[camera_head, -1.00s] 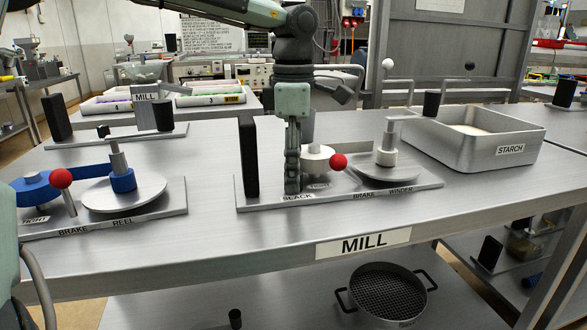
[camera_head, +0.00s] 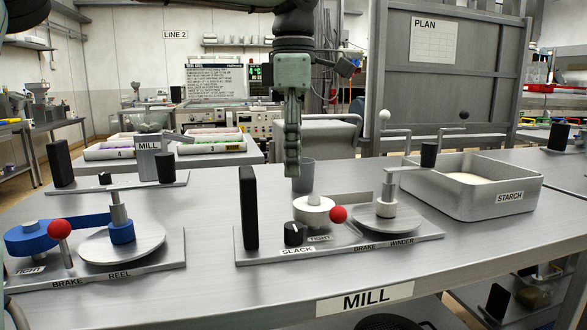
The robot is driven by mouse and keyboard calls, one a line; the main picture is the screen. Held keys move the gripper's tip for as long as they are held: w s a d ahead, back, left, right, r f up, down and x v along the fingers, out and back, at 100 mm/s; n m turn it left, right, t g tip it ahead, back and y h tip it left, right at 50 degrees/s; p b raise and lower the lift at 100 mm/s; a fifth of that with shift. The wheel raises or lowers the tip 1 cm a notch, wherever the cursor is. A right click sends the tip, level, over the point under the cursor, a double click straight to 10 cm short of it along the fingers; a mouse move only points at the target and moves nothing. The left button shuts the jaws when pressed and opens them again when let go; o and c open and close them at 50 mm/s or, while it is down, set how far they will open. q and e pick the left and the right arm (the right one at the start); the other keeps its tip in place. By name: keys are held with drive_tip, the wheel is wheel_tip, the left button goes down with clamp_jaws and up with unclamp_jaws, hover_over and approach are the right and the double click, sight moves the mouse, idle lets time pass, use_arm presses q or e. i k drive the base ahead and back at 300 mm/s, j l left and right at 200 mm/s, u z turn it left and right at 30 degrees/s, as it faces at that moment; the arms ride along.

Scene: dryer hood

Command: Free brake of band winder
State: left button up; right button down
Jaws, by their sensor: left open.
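The band winder's base plate (camera_head: 345,250) lies on the mill bench, with labels SLACK, TIGHT, BRAKE and WINDER along its front. On it are a white drum (camera_head: 314,210), a red ball (camera_head: 338,214) beside the drum, and a black knob (camera_head: 294,233) with a pale mark, above the SLACK label. A round disc (camera_head: 385,220) carries a crank with a black handle (camera_head: 428,155). My left gripper (camera_head: 291,172) points down, open and empty, above and apart from the knob. My right gripper is not in view.
A tall black block (camera_head: 249,208) stands at the plate's left. A grey cup (camera_head: 303,176) is partly behind my gripper. The reel unit with its own red ball (camera_head: 59,229) is at left; the starch tray (camera_head: 510,197) is at right. Bare bench separates the two units.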

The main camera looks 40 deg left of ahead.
sight(347, 223)
drive_tip(key=k+l, duration=1.2)
drive_tip(key=k, duration=0.05)
